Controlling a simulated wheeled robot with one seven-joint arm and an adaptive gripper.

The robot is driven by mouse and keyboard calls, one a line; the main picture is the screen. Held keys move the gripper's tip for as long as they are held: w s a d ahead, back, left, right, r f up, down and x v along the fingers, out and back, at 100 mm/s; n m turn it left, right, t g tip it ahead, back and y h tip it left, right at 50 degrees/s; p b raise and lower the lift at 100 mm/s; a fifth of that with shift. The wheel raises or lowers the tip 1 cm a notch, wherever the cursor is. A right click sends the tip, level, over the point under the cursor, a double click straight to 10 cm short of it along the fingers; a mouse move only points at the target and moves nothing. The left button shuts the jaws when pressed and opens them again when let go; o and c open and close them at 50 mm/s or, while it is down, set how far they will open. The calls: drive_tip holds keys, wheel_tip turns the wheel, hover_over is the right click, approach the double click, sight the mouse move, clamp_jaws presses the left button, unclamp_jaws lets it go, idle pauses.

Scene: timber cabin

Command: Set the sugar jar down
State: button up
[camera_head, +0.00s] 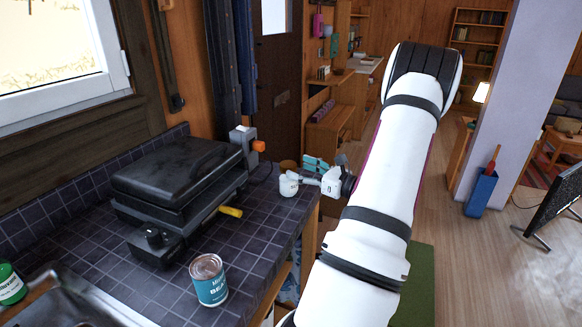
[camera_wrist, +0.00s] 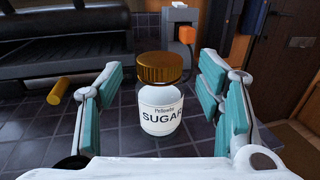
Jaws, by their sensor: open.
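The sugar jar (camera_wrist: 161,118), white-labelled with a gold lid, stands upright on the dark tiled counter (camera_head: 262,228). In the head view the jar (camera_head: 288,186) is near the counter's far right end. My gripper (camera_head: 311,172) reaches it from the right. In the wrist view my gripper (camera_wrist: 162,78) is open, with a teal-padded finger on each side of the jar and a visible gap on both sides. The jar's base appears to rest on the tiles; its lowest edge is close to the white part of my gripper.
A black grill-like appliance (camera_head: 175,180) with a yellow handle (camera_head: 231,211) stands left of the jar. A blue-labelled can (camera_head: 208,280) is nearer. A grey device with an orange part (camera_head: 258,146) is behind. A sink (camera_head: 70,300) is at the lower left. Tiles between are clear.

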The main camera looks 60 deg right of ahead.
drive_tip(key=s, duration=0.7)
drive_tip(key=w+a+r+n+g+y, duration=0.2)
drive_tip(key=w+a+r+n+y, duration=0.15)
drive_tip(key=w+a, duration=0.35)
drive_tip(key=w+a+r+n+g+y, duration=0.1)
drive_tip(key=w+a+r+n+y, duration=0.1)
drive_tip(key=w+a+n+y, duration=0.45)
drive_tip(key=a+r+n+g+y, duration=0.1)
drive_tip(key=a+r+n+g, duration=0.2)
drive_tip(key=a, duration=0.6)
drive_tip(key=a+r+n+g, duration=0.1)
drive_tip(key=a+n+g, duration=0.3)
drive_tip(key=a, duration=0.5)
drive_tip(key=s+a+r+n+g+h, duration=0.1)
drive_tip(key=s+a+n+g+h, duration=0.1)
drive_tip(key=s+a+n+h, duration=0.2)
drive_tip(key=s+a+r+n+g+h, duration=0.1)
drive_tip(key=s+a+n+h, duration=0.3)
drive_tip(key=s+a+n, duration=0.5)
drive_tip(key=a+r+n, duration=0.1)
drive_tip(key=a+n, duration=0.3)
drive_tip(key=n, duration=0.3)
drive_tip(key=shift+r+n+g, duration=0.3)
drive_tip(key=shift+g, duration=0.1)
drive_tip(key=shift+s, duration=0.1)
